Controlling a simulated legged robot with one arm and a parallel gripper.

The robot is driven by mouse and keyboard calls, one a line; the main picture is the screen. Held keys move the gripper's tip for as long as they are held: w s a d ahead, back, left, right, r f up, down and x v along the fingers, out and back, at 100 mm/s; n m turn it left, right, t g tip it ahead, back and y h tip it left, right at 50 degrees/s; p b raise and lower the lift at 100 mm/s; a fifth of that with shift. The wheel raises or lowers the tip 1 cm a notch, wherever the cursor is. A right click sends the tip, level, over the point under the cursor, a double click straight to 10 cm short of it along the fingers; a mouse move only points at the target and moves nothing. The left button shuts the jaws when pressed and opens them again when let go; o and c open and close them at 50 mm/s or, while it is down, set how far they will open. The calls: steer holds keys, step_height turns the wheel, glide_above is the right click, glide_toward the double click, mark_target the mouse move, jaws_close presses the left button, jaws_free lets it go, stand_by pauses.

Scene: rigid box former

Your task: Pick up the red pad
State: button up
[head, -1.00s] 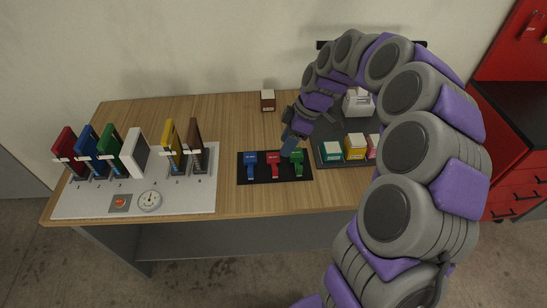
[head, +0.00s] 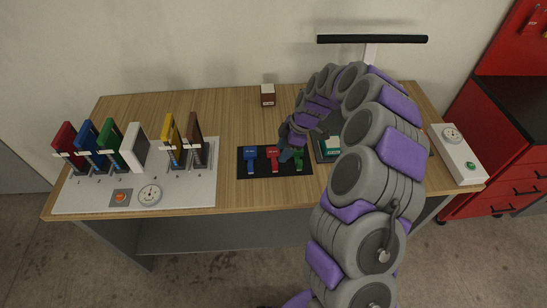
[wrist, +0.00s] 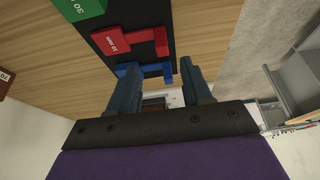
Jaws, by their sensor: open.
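A red T-shaped piece (head: 272,155) lies on a black mat (head: 243,175) at the middle of the table, between a blue piece (head: 250,157) and a green piece (head: 298,166). I take it as the red pad. Contact cannot be told.
A pale board (head: 200,195) on the left holds several coloured upright panels, one red (head: 68,148), and a dial (head: 150,194). A small brown box (head: 268,95) stands behind. My arm covers most of a dark tray (head: 320,157). A white device (head: 458,155) is at right.

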mark_target(276, 162)
steer(key=b+x, duration=0.1)
steer(key=x, duration=0.7)
steer(key=shift+s+f+b, duration=0.1)
steer(key=shift+s+b, duration=0.05)
steer(key=shift+b, duration=0.15)
jaws_close()
